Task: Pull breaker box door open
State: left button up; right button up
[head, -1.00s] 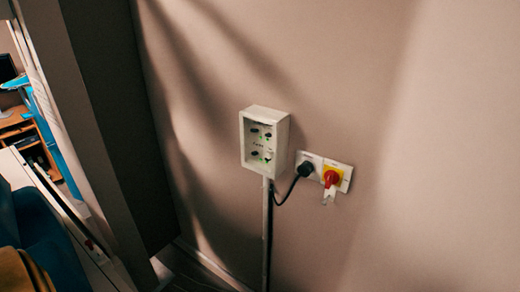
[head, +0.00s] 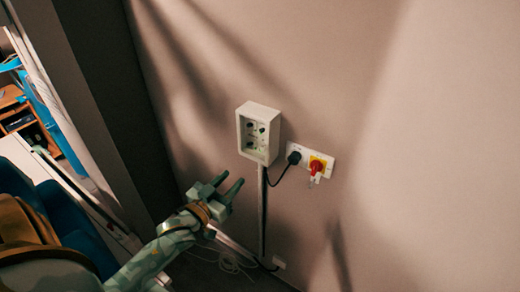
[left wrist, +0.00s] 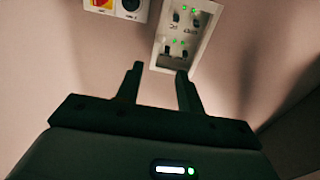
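The breaker box (head: 258,133) is a small pale box on the wall, with dark knobs and small lights on its recessed front panel. I cannot make out a separate door on it. It also shows in the left wrist view (left wrist: 187,35), beyond the fingertips. My left gripper (head: 224,184) is open and empty, below and to the left of the box in the head view, apart from it. In the left wrist view its two fingers (left wrist: 160,75) stand spread, pointing towards the lower edge of the box. My right gripper is out of view.
A wall switch with a red knob on yellow (head: 317,166) and a black plug (head: 294,158) with its cable sit right of the box. A vertical conduit (head: 262,210) runs down below it. A dark pillar (head: 90,100) stands left. The wall at right is bare.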

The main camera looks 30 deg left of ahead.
aim_at(262, 149)
pick_arm(q)
jog(key=w, duration=1.5)
jog(key=shift+w+d, duration=0.15)
jog(key=shift+d, duration=0.1)
jog(key=shift+c, duration=0.4)
grip_shut()
